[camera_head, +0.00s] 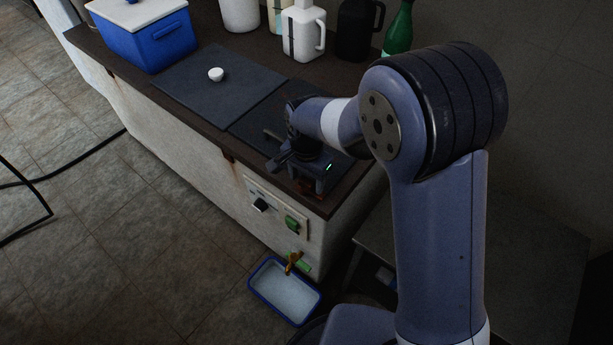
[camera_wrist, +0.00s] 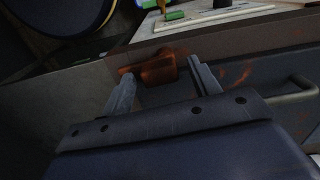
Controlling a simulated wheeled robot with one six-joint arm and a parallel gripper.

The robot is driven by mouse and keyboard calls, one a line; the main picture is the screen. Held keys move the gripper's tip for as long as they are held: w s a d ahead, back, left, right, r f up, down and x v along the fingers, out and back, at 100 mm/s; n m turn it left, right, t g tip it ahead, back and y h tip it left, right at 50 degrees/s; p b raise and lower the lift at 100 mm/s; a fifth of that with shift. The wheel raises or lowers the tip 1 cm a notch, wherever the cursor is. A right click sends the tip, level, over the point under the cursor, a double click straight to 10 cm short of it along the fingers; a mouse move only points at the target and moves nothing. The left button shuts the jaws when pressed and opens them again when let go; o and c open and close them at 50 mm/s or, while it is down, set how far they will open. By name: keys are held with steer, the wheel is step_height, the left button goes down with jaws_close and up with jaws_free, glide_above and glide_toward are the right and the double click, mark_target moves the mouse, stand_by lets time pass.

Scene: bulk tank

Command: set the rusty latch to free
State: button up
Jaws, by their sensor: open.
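The rusty latch (camera_wrist: 158,70) shows in the wrist view as an orange-brown block at the edge of the dark lid. A thinner rusty part reaches left from it. My gripper (camera_wrist: 162,82) is open, with one finger on each side of the latch in the picture. I cannot tell whether either finger touches it. In the head view my gripper (camera_head: 303,186) points down at the front right edge of the tank top, and only a small reddish patch of the latch (camera_head: 309,190) shows beside it.
The control panel (camera_head: 276,207) with a black knob and green switch is on the tank front. A blue tray (camera_head: 261,300) sits below an orange-brown tap (camera_head: 293,262). A white cup (camera_head: 215,74) stands on the left lid.

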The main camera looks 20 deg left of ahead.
mark_target(306, 180)
step_height(306, 180, up, 11)
stand_by(0.5)
steer(key=shift+f, duration=0.2)
step_height(306, 180, down, 11)
steer(key=shift+r, duration=0.1)
stand_by(0.5)
steer(key=shift+r, duration=0.15)
